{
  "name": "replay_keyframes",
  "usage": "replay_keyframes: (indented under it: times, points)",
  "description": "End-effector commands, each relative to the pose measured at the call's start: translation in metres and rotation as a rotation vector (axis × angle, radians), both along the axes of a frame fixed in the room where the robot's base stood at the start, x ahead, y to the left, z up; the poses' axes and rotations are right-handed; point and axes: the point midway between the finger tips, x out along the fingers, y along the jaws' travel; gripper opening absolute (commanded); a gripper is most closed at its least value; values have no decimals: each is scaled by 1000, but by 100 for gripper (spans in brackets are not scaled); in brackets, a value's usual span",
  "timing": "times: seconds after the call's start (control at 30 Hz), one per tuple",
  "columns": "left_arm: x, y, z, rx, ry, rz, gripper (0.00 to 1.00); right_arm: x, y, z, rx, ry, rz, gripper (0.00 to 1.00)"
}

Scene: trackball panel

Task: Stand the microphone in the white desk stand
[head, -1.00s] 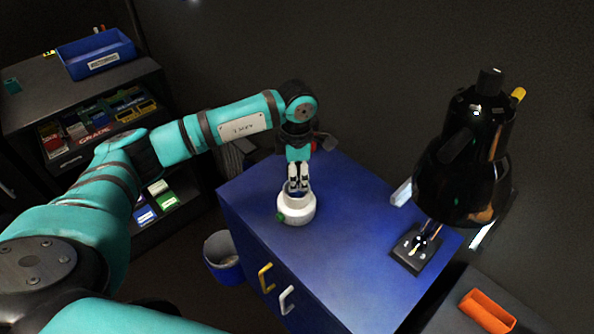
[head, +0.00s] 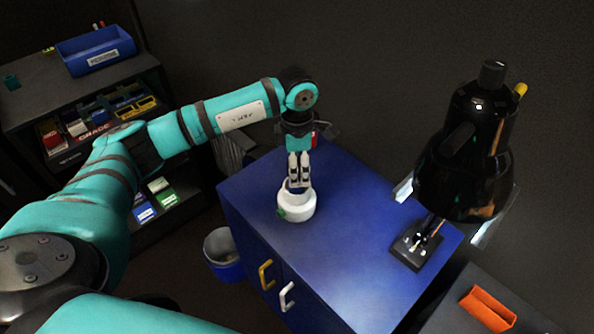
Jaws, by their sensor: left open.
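The white desk stand (head: 297,208) is a short round piece on the blue cabinet top, with a small green part (head: 281,213) at its left side. My left gripper (head: 299,186) points down just above the stand's mouth, its two pale fingers open and slightly apart. Something dark shows low between the fingertips, at the stand's mouth. I cannot tell whether it is the microphone, and I cannot make out the microphone anywhere else. The fingers hide part of the stand's opening. My right gripper is not in view.
An orange tray (head: 487,309) lies at the lower right. A blue bin (head: 97,50) sits on the shelf unit at left. The cabinet top between stand and lamp is clear.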

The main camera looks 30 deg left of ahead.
Motion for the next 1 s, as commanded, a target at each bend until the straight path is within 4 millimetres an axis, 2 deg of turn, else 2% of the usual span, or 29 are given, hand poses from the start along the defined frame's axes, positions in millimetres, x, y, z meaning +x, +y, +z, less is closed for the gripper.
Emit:
replay_keyframes:
  times: [0.3,0.5,0.67,1.0]
  points:
    - [1,0,67,0,-5,0,64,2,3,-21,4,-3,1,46]
    - [0,0,95,0,-1,-1,64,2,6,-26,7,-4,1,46]
    - [-1,0,103,0,0,-1,64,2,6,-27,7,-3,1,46]
    - [-1,0,103,-1,1,-1,64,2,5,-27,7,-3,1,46]
